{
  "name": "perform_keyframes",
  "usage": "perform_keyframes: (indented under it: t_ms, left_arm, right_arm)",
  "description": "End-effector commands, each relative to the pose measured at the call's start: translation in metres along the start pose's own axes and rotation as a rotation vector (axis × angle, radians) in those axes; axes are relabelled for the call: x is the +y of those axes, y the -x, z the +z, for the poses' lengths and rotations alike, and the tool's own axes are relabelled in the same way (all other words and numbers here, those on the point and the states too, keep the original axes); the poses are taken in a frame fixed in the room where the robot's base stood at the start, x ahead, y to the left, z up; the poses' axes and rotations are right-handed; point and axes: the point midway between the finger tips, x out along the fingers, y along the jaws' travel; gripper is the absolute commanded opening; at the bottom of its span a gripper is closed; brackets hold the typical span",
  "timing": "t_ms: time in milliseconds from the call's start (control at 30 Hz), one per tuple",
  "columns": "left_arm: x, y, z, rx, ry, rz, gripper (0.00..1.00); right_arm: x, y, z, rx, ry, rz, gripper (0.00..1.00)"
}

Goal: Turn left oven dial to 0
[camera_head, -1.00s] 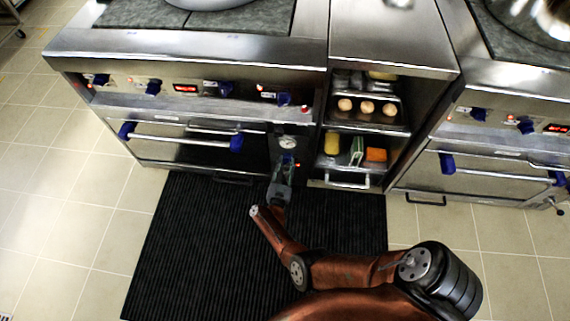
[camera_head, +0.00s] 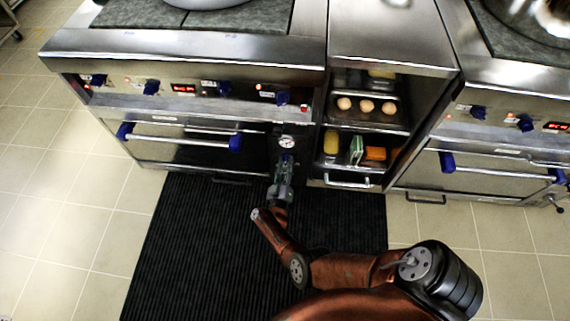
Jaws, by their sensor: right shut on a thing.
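The left oven (camera_head: 185,152) has a dark panel at its right end. A round white gauge (camera_head: 287,142) sits on that panel, with a blue oven dial (camera_head: 287,158) just below it. My right gripper (camera_head: 285,168) reaches up to this dial from below and is shut on it. Its fingers cover much of the dial, and the dial's setting is too small to read. My left gripper is not in view.
Several blue knobs (camera_head: 151,88) and a red display line the stove front above. A shelf unit (camera_head: 393,60) with eggs and sponges stands to the right, then a second stove (camera_head: 500,140). A black mat (camera_head: 200,240) covers the floor.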

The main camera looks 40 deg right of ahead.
Motion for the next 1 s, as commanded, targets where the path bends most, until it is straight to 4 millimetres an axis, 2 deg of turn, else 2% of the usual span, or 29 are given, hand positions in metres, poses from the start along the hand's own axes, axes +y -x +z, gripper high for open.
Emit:
perform_keyframes:
  t_ms: [567, 600, 867, 1000]
  left_arm:
    - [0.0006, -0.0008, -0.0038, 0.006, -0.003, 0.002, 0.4]
    - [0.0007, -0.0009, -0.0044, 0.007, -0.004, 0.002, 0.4]
    - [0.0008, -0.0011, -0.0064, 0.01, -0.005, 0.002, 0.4]
    - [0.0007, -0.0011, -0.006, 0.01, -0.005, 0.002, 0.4]
  right_arm:
    - [0.0035, -0.0026, 0.0016, 0.002, 0.038, 0.005, 0.04]
    - [0.0035, -0.0026, 0.0016, 0.002, 0.038, 0.005, 0.29]
    - [0.0009, -0.001, 0.0002, 0.003, 0.036, 0.001, 0.47]
    - [0.0002, -0.0005, -0.0002, 0.003, 0.036, 0.0, 0.47]
